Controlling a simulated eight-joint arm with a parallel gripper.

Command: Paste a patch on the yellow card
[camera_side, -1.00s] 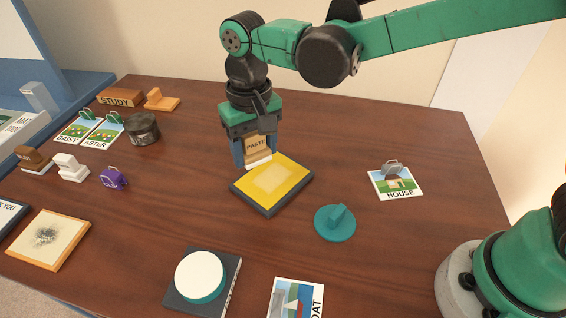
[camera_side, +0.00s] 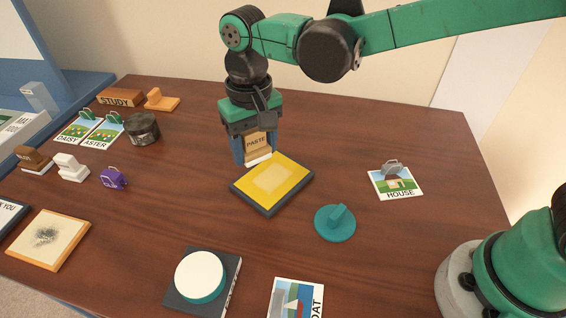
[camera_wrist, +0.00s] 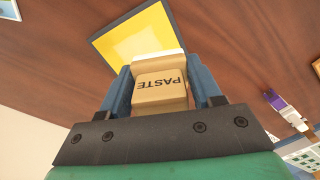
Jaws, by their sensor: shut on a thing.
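My gripper (camera_side: 256,153) is shut on the tan paste block (camera_side: 257,143), marked PASTE, with a white strip along its lower edge. The yellow card (camera_side: 297,173) lies on a dark pad. A paler yellow patch-like rectangle (camera_side: 272,181) shows in its middle. The paste block is at the card's far left edge, by the pad's back corner; I cannot tell whether it touches. In the wrist view, the paste block (camera_wrist: 161,88) sits between the blue fingers, with the yellow card (camera_wrist: 115,47) just beyond it.
A teal round-based tool (camera_side: 336,223) stands right of the pad. A HOUSE picture card (camera_side: 395,184) with a clip lies further right. A purple object (camera_side: 114,178), a white stamp (camera_side: 70,168) and a dark jar (camera_side: 142,128) stand left. A white round pad (camera_side: 200,276) is in front.

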